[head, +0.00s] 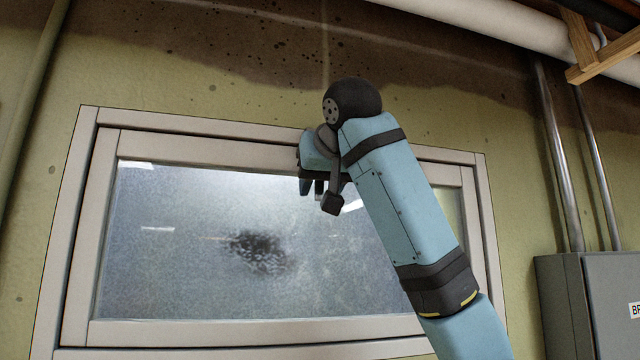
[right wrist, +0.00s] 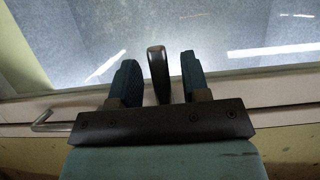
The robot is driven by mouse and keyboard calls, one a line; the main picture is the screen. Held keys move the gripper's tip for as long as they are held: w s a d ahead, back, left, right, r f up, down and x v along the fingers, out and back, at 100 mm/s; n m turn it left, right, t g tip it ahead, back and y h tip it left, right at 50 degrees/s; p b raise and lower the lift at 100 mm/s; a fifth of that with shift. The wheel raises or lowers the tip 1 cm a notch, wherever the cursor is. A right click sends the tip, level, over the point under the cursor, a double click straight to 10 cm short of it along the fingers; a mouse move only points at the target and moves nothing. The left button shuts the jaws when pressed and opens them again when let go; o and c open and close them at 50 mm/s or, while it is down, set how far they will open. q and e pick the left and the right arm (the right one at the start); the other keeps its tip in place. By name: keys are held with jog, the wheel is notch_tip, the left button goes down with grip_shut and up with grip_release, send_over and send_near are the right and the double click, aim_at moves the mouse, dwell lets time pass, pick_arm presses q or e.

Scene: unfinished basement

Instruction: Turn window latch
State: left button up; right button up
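The window (head: 260,250) has a pale frame (head: 190,125) and frosted glass. My right gripper (head: 319,188) is at the top of the frame, right of its middle, with its fingers pointing down. In the right wrist view, a dark upright latch handle (right wrist: 157,68) stands between the two blue-black fingers of my right gripper (right wrist: 160,72). The fingers are apart, with a narrow gap on each side of the handle. The handle's base is hidden behind the gripper's dark palm. In the head view, my arm covers much of the latch area. My left gripper is not in view.
A small bent metal rod (right wrist: 48,120) shows on the frame left of the gripper in the right wrist view. A grey electrical box (head: 590,300) and metal conduits (head: 560,150) are on the wall at right. A white pipe (head: 490,20) runs overhead.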

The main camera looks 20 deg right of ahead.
jog(key=b+v, duration=0.6)
jog(key=v, duration=0.7)
jog(key=shift+s+r, duration=0.15)
jog(key=shift+s, duration=0.2)
